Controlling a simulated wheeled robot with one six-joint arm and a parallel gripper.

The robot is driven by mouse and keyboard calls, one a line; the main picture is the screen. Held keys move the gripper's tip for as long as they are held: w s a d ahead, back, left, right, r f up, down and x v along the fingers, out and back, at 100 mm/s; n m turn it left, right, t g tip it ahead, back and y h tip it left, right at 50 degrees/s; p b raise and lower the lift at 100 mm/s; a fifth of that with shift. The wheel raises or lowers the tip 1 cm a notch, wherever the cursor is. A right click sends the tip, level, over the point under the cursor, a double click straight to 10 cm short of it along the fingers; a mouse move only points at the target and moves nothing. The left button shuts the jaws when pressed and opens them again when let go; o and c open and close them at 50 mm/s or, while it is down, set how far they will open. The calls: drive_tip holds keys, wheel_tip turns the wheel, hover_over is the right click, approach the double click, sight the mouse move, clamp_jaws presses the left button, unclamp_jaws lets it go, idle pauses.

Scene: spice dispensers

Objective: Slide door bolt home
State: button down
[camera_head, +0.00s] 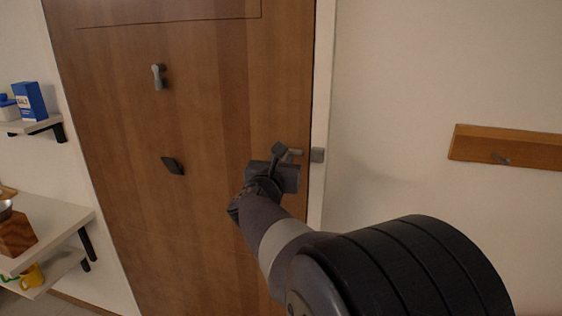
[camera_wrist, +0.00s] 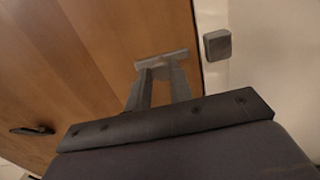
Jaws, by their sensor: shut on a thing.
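A grey door bolt (camera_head: 296,152) is mounted near the right edge of the brown wooden door (camera_head: 215,200). Its grey keeper block (camera_head: 317,155) sits on the white frame to the right. My gripper (camera_head: 281,154) is at the bolt, shut on it, and partly hides it. In the wrist view my fingertips (camera_wrist: 161,70) meet the grey bolt bar (camera_wrist: 179,53), whose right end points toward the keeper (camera_wrist: 217,44). A gap shows between the bar's end and the keeper there. The exact grip point is hard to make out.
The door also bears a grey knocker-like fitting (camera_head: 158,76) and a dark diamond-shaped piece (camera_head: 173,165). Shelves at left hold a blue salt box (camera_head: 30,101) and a yellow mug (camera_head: 32,276). A wooden rail (camera_head: 510,147) is on the right wall. The wall between is bare.

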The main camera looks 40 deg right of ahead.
drive_tip(key=s+d+b, duration=0.2)
drive_tip(key=shift+s+d, duration=0.15)
drive_tip(key=shift+s, duration=0.2)
drive_tip(key=c, duration=1.2)
unclamp_jaws()
drive_tip(key=shift+c, duration=0.2)
drive_tip(key=v, duration=1.1)
drive_tip(key=shift+s+a+b, duration=0.2)
drive_tip(key=shift+b, duration=0.15)
drive_tip(key=shift+w+d, duration=0.1)
